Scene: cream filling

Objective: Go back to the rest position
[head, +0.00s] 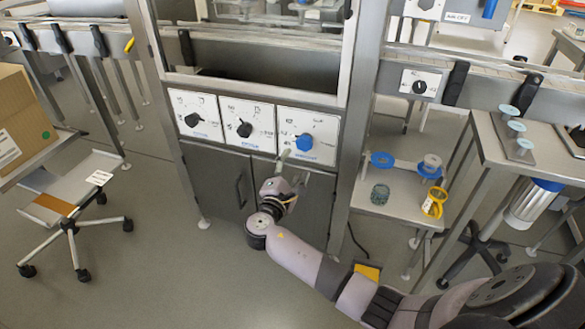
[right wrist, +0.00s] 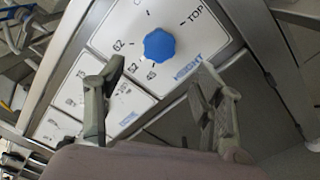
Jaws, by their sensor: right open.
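My right gripper (head: 284,157) is in front of the lower right part of the machine's control panel. In the right wrist view its two fingers (right wrist: 158,85) are spread with nothing between them. A blue knob (head: 304,142) on the rightmost white dial plate is just beyond the fingers; it also shows in the right wrist view (right wrist: 159,45). The fingers look apart from the knob. My left gripper is in neither view.
Two black knobs (head: 192,119) (head: 245,129) sit on the plates to the left. A chair (head: 70,200) and a cardboard box (head: 22,120) stand at the left. A side table (head: 395,198) with blue and yellow parts stands at the right. The floor at front left is clear.

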